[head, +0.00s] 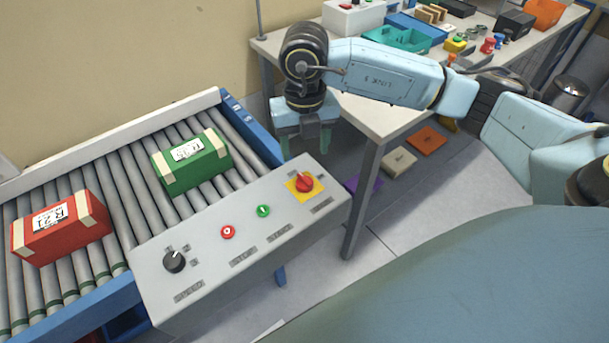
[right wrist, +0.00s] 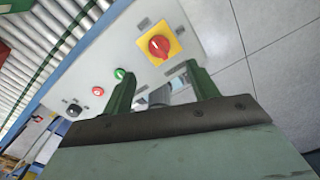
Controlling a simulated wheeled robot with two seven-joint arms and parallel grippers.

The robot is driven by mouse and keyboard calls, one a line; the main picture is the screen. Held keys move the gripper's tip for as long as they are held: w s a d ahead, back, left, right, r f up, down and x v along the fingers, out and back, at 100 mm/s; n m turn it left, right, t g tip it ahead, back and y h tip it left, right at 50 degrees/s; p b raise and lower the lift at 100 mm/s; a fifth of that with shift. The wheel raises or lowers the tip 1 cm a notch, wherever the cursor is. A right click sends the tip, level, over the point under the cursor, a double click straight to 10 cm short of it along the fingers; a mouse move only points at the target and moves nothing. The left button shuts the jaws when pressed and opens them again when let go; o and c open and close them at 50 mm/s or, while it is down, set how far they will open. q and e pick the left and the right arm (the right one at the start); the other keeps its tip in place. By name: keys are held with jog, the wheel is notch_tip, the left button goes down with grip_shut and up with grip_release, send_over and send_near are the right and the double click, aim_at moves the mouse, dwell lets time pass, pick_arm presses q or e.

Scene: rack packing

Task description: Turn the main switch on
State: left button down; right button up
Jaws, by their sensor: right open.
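The main switch (head: 304,183) is a red rotary knob on a yellow square plate, at the right end of the grey control panel (head: 200,262). It also shows in the right wrist view (right wrist: 159,46), beyond and between the fingertips. My right gripper (head: 305,148) is open and empty, with green fingers pointing down, just behind the panel's far edge near the switch. In the right wrist view its two fingers (right wrist: 160,75) stand apart and touch nothing that I can see. My left gripper is not in view.
The panel also has a green button (head: 263,211), a red button (head: 228,232) and a black speed knob (head: 174,261). A roller conveyor (head: 120,170) behind it carries a green box (head: 191,162) and a red box (head: 60,228). A cluttered table (head: 375,118) stands to the right.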

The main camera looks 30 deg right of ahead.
aim_at(304, 178)
notch_tip(304, 178, down, 10)
jog(key=shift+r+b, duration=0.15)
jog(key=shift+b, duration=0.15)
jog(key=shift+c, duration=0.2)
jog(key=c, duration=0.9)
jog(key=shift+c, duration=0.2)
